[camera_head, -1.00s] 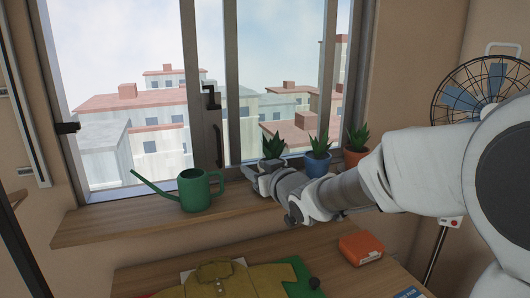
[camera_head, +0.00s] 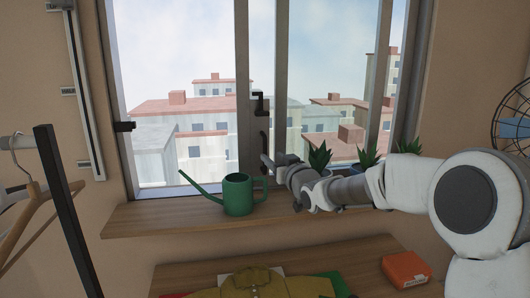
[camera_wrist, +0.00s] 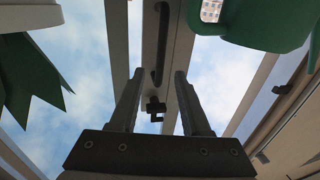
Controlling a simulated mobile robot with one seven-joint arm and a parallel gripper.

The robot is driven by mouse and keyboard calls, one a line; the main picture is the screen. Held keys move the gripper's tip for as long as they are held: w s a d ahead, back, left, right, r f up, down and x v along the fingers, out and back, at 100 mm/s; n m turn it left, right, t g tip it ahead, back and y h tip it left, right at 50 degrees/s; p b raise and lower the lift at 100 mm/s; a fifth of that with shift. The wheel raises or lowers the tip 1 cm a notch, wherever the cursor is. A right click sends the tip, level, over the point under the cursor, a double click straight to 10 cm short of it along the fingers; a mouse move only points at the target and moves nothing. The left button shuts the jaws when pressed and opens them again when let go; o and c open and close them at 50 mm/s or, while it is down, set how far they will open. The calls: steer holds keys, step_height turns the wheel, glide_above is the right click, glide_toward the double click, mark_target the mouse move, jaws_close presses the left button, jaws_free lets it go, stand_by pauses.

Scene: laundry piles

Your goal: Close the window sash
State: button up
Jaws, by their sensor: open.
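The window sash's stile (camera_head: 257,75) stands upright near the middle of the window, with open sky and roofs to its left. It carries a dark lever latch (camera_head: 261,103) and, below that, a dark upright pull handle (camera_head: 264,141). My gripper (camera_head: 266,160) is just by the lower end of the pull handle. In the wrist view my gripper (camera_wrist: 159,72) is open, with nothing held between its fingers. The pull handle (camera_wrist: 161,45) and latch (camera_wrist: 154,106) line up with the gap between them. Whether the fingers touch the handle cannot be told.
A green watering can (camera_head: 238,195) stands on the wooden sill (camera_head: 160,217), close left of my gripper. Potted plants (camera_head: 368,158) stand right, partly behind my arm. A catch (camera_head: 125,127) sits on the left frame. Below are a folded shirt (camera_head: 250,283) and orange box (camera_head: 406,269).

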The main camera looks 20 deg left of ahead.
mark_target(266, 152)
steer(key=shift+x, duration=3.45)
jaws_close()
